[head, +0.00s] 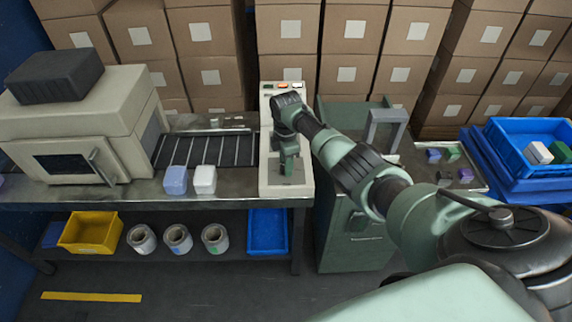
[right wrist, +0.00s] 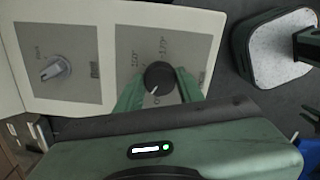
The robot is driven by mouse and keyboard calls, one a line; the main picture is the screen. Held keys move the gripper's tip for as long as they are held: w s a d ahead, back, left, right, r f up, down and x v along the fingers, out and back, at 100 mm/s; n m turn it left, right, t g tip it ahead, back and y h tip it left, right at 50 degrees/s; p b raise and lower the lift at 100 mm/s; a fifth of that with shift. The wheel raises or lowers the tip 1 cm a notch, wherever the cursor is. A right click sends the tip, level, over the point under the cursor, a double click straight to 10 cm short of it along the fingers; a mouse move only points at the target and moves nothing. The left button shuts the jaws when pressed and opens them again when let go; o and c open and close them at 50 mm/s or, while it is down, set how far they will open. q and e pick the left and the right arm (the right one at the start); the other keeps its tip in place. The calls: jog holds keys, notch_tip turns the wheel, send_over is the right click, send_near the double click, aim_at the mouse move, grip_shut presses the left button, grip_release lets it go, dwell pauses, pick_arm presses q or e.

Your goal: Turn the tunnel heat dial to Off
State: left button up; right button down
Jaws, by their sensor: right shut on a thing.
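The tunnel heat dial (right wrist: 160,74) is a round black knob with a white pointer line, on a grey plate of the cream control panel (head: 268,110). My right gripper (right wrist: 159,82) is shut on it, one green finger on each side. The pointer line faces down toward my gripper, near a label that starts with "O" and is partly hidden. In the head view my right gripper (head: 287,168) points down at the panel's lower end and hides the dial. My left gripper is not in view.
A second, silver-grey knob (right wrist: 56,69) sits on another grey plate of the panel. Left of the panel are a roller conveyor (head: 205,150), a blue block (head: 175,180) and a white block (head: 205,180). Stacked cartons line the back.

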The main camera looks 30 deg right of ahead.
jog(key=n+b, duration=0.1)
jog(key=n, duration=0.4)
jog(key=shift+n, duration=0.4)
dwell(0.4)
jog(key=c, duration=0.9)
grip_release()
jog(key=shift+r, duration=0.1)
notch_tip(320, 180, up, 8)
jog(key=shift+f+b, duration=0.2)
jog(key=shift+b, duration=0.4)
